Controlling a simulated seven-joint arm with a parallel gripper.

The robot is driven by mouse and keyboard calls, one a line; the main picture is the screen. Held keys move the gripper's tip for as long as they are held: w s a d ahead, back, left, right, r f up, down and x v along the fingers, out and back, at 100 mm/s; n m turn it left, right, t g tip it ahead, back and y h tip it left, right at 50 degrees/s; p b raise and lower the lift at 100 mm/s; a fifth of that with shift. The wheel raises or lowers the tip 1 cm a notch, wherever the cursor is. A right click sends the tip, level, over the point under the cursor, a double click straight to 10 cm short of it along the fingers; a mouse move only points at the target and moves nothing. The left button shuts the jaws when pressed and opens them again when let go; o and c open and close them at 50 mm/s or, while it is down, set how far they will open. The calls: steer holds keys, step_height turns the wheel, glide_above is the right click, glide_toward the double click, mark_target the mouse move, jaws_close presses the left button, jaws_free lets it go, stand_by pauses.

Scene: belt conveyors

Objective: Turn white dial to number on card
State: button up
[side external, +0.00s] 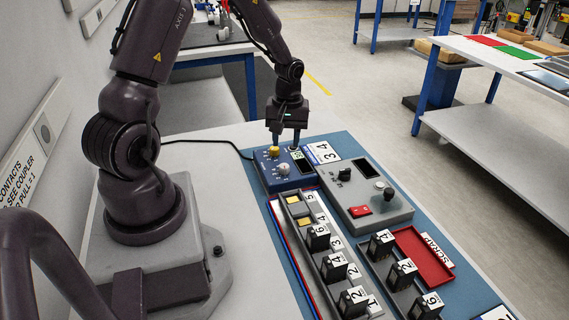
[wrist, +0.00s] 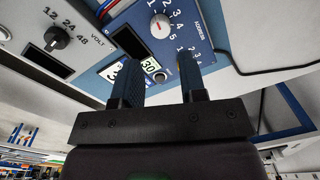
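The white dial (side external: 284,168) sits on a blue box (side external: 268,181) near the arm. In the wrist view the white dial (wrist: 160,26) has printed numbers around it and the word ADDRESS beside it; I cannot tell its exact setting. A yellow dial (side external: 274,150) stands on the same box. A white card (side external: 325,153) with large black digits, apparently 3 and 4, lies beside the box. My gripper (side external: 286,143) is over the box's far end, away from the white dial. In the wrist view my gripper (wrist: 160,62) has its fingers apart with nothing held between them.
A grey box (side external: 365,196) with a black knob and a red switch stands to the right. Racks of numbered black blocks (side external: 335,266) and a red scrap tray (side external: 420,262) lie nearer the camera. A black cable (side external: 205,141) runs to the blue box.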

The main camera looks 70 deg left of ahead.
mark_target(285, 166)
step_height(285, 166, down, 8)
steer(key=shift+s+a+r, duration=0.1)
steer(key=shift+s, duration=0.05)
steer(key=shift+c, duration=0.4)
steer(key=c, duration=0.6)
